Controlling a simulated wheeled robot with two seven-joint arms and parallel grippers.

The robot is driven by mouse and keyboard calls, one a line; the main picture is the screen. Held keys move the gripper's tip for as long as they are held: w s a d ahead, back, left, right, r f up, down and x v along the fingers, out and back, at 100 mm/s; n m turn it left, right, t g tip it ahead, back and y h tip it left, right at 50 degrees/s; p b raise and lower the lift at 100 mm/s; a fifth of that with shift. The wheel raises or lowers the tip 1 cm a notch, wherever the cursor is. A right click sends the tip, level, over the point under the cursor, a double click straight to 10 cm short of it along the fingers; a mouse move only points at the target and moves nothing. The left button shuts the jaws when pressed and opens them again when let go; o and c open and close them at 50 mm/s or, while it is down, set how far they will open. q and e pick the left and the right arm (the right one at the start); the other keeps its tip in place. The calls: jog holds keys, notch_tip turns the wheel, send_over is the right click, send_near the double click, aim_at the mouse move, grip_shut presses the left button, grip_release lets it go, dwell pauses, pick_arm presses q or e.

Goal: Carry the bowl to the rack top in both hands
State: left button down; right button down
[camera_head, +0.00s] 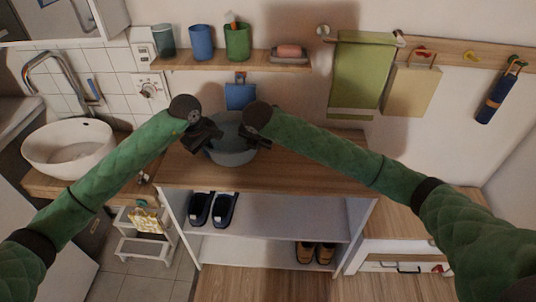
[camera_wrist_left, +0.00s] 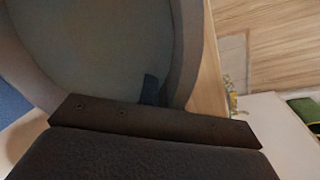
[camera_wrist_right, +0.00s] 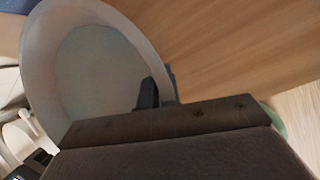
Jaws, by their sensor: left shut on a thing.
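The grey-blue bowl (camera_head: 232,157) is at the back of the wooden rack top (camera_head: 300,170) in the head view. Whether it touches the top or hangs just above it, I cannot tell. My left gripper (camera_head: 208,142) is shut on the bowl's left rim. My right gripper (camera_head: 250,140) is at the right rim, with one finger inside the bowl and one outside, closed on the wall. The bowl also fills much of the left wrist view (camera_wrist_left: 90,50) and the right wrist view (camera_wrist_right: 95,70). Its inside looks empty.
Behind it, a wall shelf (camera_head: 200,64) holds cups and a soap dish (camera_head: 289,54). A blue thing (camera_head: 239,96) hangs below the shelf. A white basin (camera_head: 68,147) stands left. Shoes (camera_head: 212,209) sit inside the rack. The rack top's right part is clear.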

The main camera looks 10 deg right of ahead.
pick_arm(q)
jog(key=shift+w+a+f, duration=0.15)
jog(key=shift+a+f, duration=0.2)
pick_arm(e)
jog(key=shift+w+d+f, duration=0.15)
jog(key=shift+d+f, duration=0.1)
jog(key=shift+d, duration=0.1)
